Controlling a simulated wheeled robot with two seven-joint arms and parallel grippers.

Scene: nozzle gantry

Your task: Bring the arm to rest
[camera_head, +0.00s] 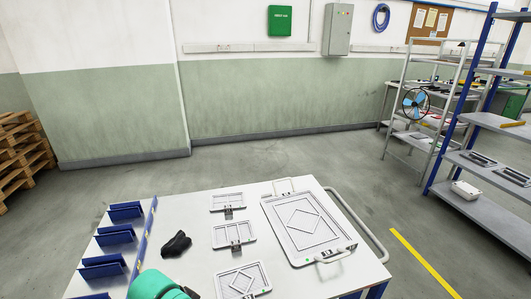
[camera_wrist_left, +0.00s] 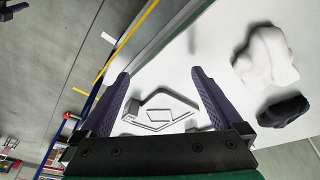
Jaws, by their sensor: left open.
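My left gripper (camera_wrist_left: 160,73) is open in the left wrist view, with two dark fingers spread apart and nothing between them that it grips. Beyond the fingers lies a pale plate with a diamond outline (camera_wrist_left: 158,114), partly hidden by the gripper body. In the head view a teal rounded part, probably of my own arm, shows at the bottom edge. I cannot make out the left gripper's fingers there. My right gripper is in neither view.
The white table (camera_head: 185,208) carries blue holders (camera_head: 105,265), a black lump (camera_head: 176,243), several small framed plates (camera_head: 233,234) and a large framed plate (camera_head: 308,225) with handles. A white lump (camera_wrist_left: 264,55) shows in the wrist view.

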